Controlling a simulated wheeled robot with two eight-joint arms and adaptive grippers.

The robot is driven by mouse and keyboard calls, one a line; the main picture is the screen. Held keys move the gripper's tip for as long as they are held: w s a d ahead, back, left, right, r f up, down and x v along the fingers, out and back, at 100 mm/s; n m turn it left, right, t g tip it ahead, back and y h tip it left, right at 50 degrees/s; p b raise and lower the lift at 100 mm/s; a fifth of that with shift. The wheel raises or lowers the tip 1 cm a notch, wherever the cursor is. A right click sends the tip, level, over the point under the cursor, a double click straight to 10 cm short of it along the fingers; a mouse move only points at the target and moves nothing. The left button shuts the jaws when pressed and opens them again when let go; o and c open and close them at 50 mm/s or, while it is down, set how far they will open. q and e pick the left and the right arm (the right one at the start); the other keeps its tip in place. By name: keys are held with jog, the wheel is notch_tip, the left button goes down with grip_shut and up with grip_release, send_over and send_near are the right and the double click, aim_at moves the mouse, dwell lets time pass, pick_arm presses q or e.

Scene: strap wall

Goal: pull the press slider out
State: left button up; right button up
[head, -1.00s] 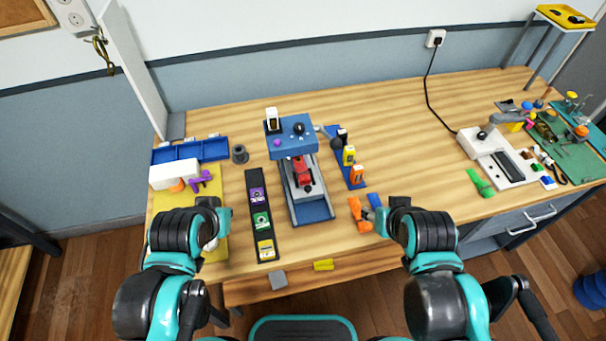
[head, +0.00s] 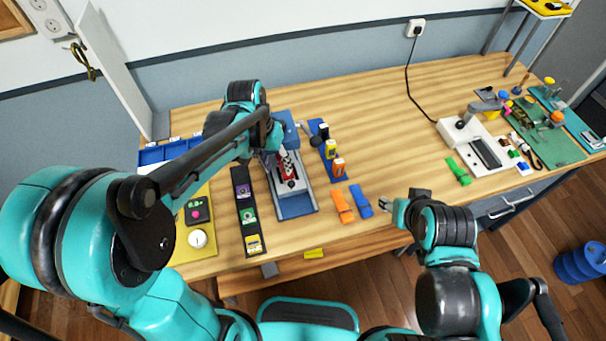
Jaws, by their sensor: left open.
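The press (head: 297,207) stands on the table in the head view, a blue frame with a grey bed open toward me. A light slider (head: 290,186) with a red part (head: 287,165) on it lies in the bed under the blue top (head: 291,128). My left gripper (head: 270,156) is open at the press's left side, close to the slider's rear part. My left arm hides much of the press top, and I cannot tell whether the fingers touch anything. My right gripper (head: 390,206) is over the front table edge, apart from the press; its opening is unclear.
A black strip (head: 247,224) with coloured blocks lies left of the press. A blue rack with small bottles (head: 331,150) stands at its right. Orange (head: 343,206) and blue (head: 361,200) pieces lie near the front. The table's middle right is clear.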

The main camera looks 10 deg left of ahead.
aim_at(290, 182)
pick_arm(q)
jog(key=shift+g, duration=0.3)
jog(key=d+f, duration=0.1)
jog(key=f, duration=0.2)
jog(key=d+f+b, duration=0.1)
jog(key=f, duration=0.2)
jog(key=w+d+f+b, duration=0.1)
jog(key=f, duration=0.2)
pick_arm(e)
jog(key=shift+s+d+f, duration=0.1)
jog(key=shift+d+f, duration=0.1)
jog(key=shift+f, duration=0.25)
jog(key=shift+s+d+f, duration=0.1)
jog(key=shift+d+f, duration=0.1)
jog(key=shift+f, duration=0.25)
pick_arm(q)
grip_shut()
